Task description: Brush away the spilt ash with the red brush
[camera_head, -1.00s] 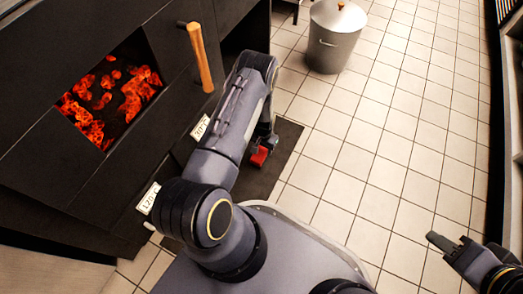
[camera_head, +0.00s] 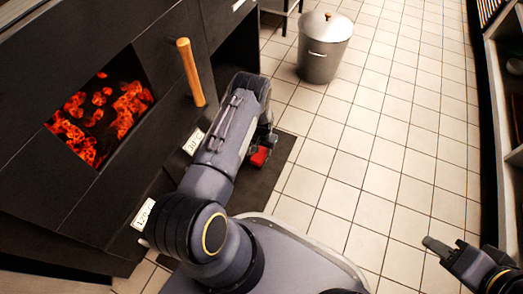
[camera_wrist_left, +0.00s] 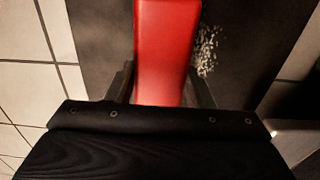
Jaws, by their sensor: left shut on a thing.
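The red brush (camera_wrist_left: 166,50) shows in the left wrist view as a long red block between the two dark fingers of my left gripper (camera_wrist_left: 160,88), which is shut on it. In the head view my left gripper (camera_head: 264,146) is low over the dark mat, with the red brush (camera_head: 260,157) below it. Spilt ash (camera_wrist_left: 207,50) lies as pale grey flecks just right of the brush in the left wrist view. I cannot see the bristles or whether they touch the mat. My right gripper (camera_head: 437,246) is at the lower right, away from the mat; its opening is unclear.
The dark mat (camera_head: 280,164) lies on white floor tiles in front of a black oven (camera_head: 150,45) with glowing coals (camera_head: 110,108) and a wooden handle (camera_head: 190,72). A lidded metal bin (camera_head: 325,50) stands beyond. Shelving lines the right edge. The tiled floor between is clear.

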